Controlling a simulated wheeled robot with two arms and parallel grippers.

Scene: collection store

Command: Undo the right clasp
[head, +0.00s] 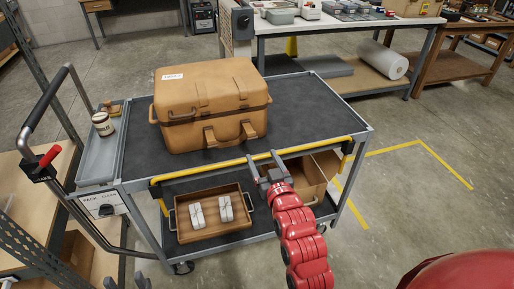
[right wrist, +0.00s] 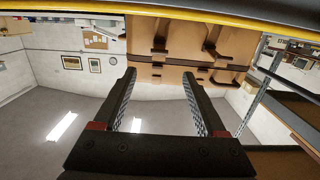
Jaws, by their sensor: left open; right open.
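A tan case (head: 210,103) sits shut on the cart's top. On its front are a left clasp (head: 209,136) and a right clasp (head: 248,130); I cannot tell whether either is fastened. In the right wrist view, which is upside down, the case (right wrist: 185,70) is beyond my fingers, with the right clasp (right wrist: 160,42) at picture left. My right gripper (head: 264,163) is open and empty near the cart's yellow front bar, apart from the case and right of and below the right clasp. My left gripper (head: 125,282) barely shows at the bottom edge, open and empty.
The cart (head: 310,115) has a yellow front bar (head: 205,168). Its lower shelf holds a wooden tray (head: 176,222) with two white bundles and a cardboard box (head: 300,190). A jar (head: 103,124) stands in the left side tray. The cart top right of the case is clear.

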